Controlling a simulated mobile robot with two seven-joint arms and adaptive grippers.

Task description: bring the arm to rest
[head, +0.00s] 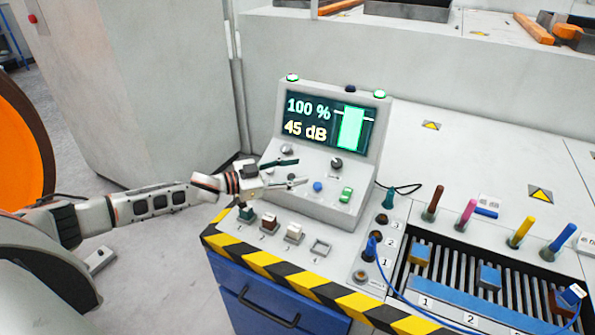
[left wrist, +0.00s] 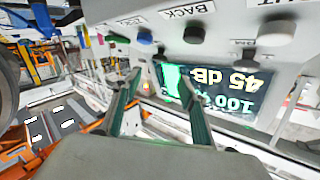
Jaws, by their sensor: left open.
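My left gripper (head: 300,171) reaches in from the left over the sloped control face of the grey console (head: 325,205). Its two dark green fingers are spread apart with nothing between them. The fingers also show in the left wrist view (left wrist: 160,75), pointing toward the console, which appears upside down there. The console's screen (head: 327,122) reads 100 % and 45 dB, with a tall green bar. I cannot tell whether a fingertip touches the panel. My right gripper is in neither view.
The bench carries a row of square buttons (head: 269,222) in front of the console. To the right are a slotted rack (head: 480,280), coloured upright plugs (head: 467,214) and a blue cable. A striped edge (head: 300,288) borders the bench. Open floor (head: 150,260) lies at left.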

